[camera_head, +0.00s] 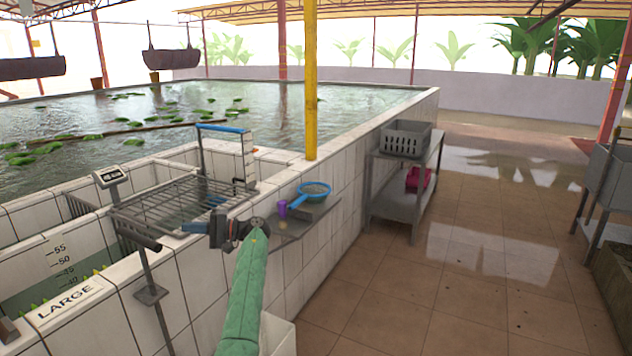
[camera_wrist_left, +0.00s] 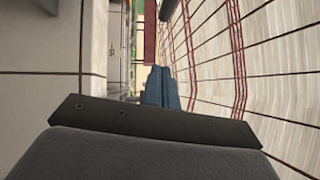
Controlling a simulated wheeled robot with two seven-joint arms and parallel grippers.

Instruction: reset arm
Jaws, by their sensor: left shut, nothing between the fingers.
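My left gripper (camera_head: 190,227) is at the end of the green-sleeved arm that enters from the bottom of the head view. It points left, beside the tiled tank wall, near the front corner of the wire rack (camera_head: 180,203). Its blue fingers are shut together with nothing between them; the closed fingers also show in the left wrist view (camera_wrist_left: 160,88). I cannot tell whether they touch the rack. My right gripper is not in view.
A blue strainer (camera_head: 313,188) and a purple cup (camera_head: 282,208) sit on a small shelf right of the gripper. A small scale display (camera_head: 109,176) stands left. A grey crate (camera_head: 405,138) is on a metal stand. The tiled floor (camera_head: 450,270) at right is clear.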

